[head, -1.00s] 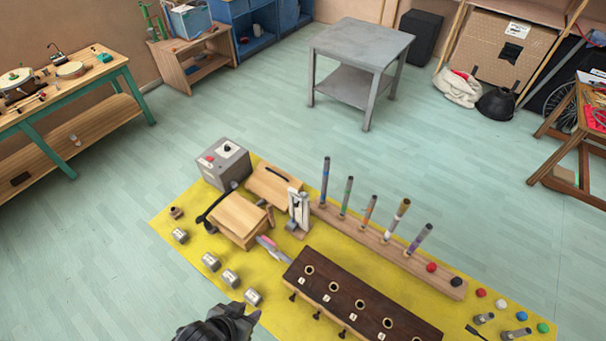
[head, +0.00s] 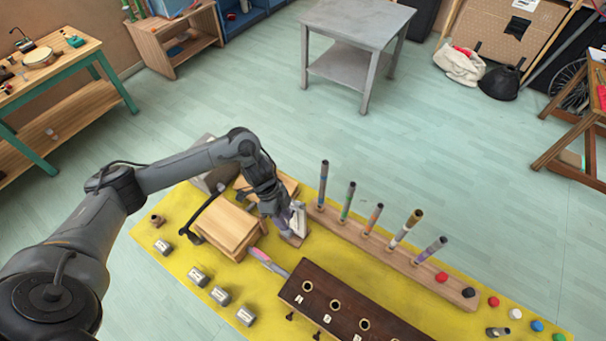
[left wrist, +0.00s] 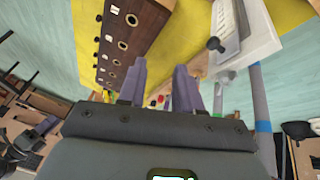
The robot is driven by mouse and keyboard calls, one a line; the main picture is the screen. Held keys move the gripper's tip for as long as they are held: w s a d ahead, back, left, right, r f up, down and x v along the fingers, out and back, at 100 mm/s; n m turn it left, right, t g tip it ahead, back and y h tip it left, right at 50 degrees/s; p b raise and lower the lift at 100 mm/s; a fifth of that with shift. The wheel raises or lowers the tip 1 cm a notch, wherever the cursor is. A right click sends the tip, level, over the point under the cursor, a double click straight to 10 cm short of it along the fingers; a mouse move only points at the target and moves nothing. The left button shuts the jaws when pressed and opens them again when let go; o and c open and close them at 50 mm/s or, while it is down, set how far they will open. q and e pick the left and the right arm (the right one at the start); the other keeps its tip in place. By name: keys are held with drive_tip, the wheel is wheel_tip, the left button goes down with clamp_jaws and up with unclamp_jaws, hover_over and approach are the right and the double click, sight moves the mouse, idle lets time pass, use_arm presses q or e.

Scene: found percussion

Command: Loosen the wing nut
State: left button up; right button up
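A white and silver upright stand (head: 298,217) is on the yellow mat, between a wooden box and a long tube rack. My left gripper (head: 281,214) is at the left side of the stand and partly covers it. In the left wrist view the two fingers of my left gripper (left wrist: 160,68) are spread with nothing between them. The stand (left wrist: 240,40) is to their right, with a dark knob (left wrist: 215,44) on its near side. The knob is apart from the fingers; it may be the wing nut, but its shape is too small to tell. My right gripper is not in view.
The tube rack (head: 328,218) with several upright tubes is right of the stand. The dark wooden block (head: 318,283) with holes is in front. A wooden box (head: 229,222) and pink-handled tool (head: 262,257) are close by. Small metal blocks lie along the mat's left.

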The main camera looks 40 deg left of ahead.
use_arm(q)
drive_tip(key=t, duration=0.2)
approach(300, 203)
wheel_tip(300, 203, up, 3)
drive_tip(key=d, duration=0.1)
drive_tip(key=shift+y, duration=0.4)
drive_tip(key=x, duration=0.9)
drive_tip(key=shift+p, duration=0.35)
drive_tip(key=shift+x, duration=0.75)
drive_tip(key=shift+c, duration=0.3)
